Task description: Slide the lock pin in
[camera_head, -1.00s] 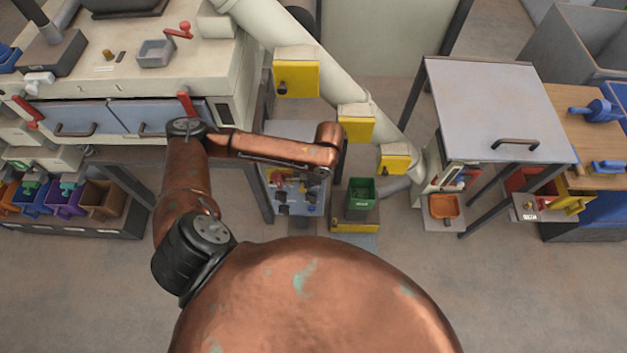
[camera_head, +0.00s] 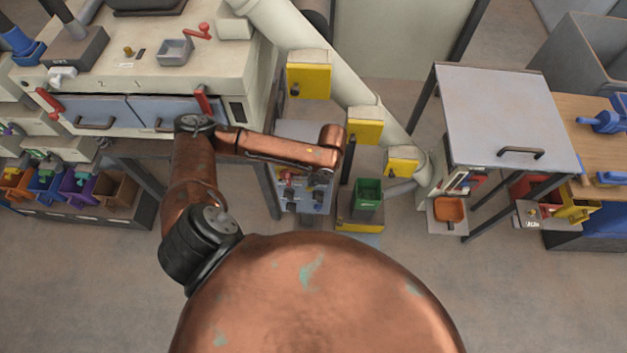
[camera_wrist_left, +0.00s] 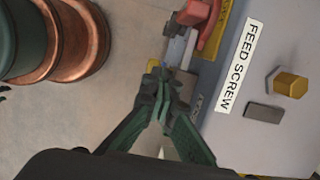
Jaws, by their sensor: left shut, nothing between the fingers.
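My left gripper (camera_wrist_left: 160,76) has dark green fingers, which are shut with nothing between them in the left wrist view. Their tips are close to a pale metal piece (camera_wrist_left: 178,48) beside a red handle (camera_wrist_left: 209,28), at the edge of a grey panel (camera_wrist_left: 240,140). I cannot tell whether the tips touch it. The panel has a FEED SCREW label (camera_wrist_left: 240,66) and a brass hexagonal knob (camera_wrist_left: 290,84). I cannot pick out the lock pin for certain. In the head view my left wrist hides most of the gripper. My right gripper is not in view.
In the head view, a green bin (camera_head: 368,196) stands right of the small panel stand (camera_head: 298,132). Yellow boxes (camera_head: 309,80) line a slanting pale pipe (camera_head: 345,72). A grey-topped table (camera_head: 505,110) stands on the right. The front floor is clear.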

